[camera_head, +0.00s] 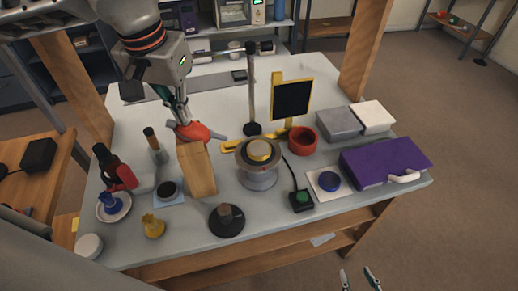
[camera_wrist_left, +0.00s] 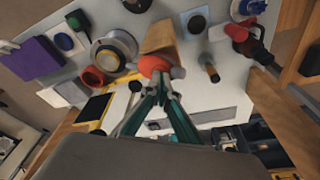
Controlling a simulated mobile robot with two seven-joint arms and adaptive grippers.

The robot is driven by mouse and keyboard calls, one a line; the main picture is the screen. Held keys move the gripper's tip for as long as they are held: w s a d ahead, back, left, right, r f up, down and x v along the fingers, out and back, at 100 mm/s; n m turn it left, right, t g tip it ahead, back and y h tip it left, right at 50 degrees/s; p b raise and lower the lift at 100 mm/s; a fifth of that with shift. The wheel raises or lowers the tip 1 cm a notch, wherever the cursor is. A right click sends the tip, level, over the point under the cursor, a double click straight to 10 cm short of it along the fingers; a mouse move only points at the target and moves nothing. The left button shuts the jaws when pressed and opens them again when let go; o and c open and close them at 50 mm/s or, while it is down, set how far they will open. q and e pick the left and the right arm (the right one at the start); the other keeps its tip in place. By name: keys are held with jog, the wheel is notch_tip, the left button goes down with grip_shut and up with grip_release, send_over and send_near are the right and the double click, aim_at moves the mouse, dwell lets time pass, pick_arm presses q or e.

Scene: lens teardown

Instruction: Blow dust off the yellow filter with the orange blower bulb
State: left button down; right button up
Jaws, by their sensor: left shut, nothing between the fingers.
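The orange blower bulb (camera_head: 193,132) shows at the top of an upright wooden block (camera_head: 197,170). It also shows in the left wrist view (camera_wrist_left: 153,66), right in front of my fingertips. My left gripper (camera_head: 181,120) points down at the bulb, its fingers shut and empty; I cannot tell whether the tips touch it. A yellow disc, which looks like the yellow filter (camera_head: 260,150), lies on top of a round grey stand (camera_head: 258,178), right of the block. Dust on it is too small to tell. My right gripper (camera_head: 358,280) is open and empty at the bottom edge, in front of the table.
A red cup (camera_head: 302,140), a green-button box (camera_head: 301,200) and a purple case (camera_head: 384,163) stand to the right. A dark upright post (camera_head: 251,90) stands behind the filter stand.

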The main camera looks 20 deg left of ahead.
pick_arm(q)
jog(key=shift+w+p+v, duration=0.15)
jog(key=shift+p+v, duration=0.6)
jog(key=shift+w+p+v, duration=0.15)
jog(key=shift+p+v, duration=0.55)
jog(key=shift+f, duration=0.15)
jog(key=shift+s+b+x, duration=0.15)
jog(key=shift+b+x, duration=0.3)
jog(key=shift+x, duration=0.25)
jog(key=shift+s+b+x, duration=0.15)
jog(key=shift+b+x, duration=0.25)
jog(key=shift+x, duration=0.3)
jog(key=shift+w+p+v, duration=0.15)
jog(key=shift+p+v, duration=0.6)
jog(key=shift+w+p+v, duration=0.15)
jog(key=shift+p+v, duration=0.6)
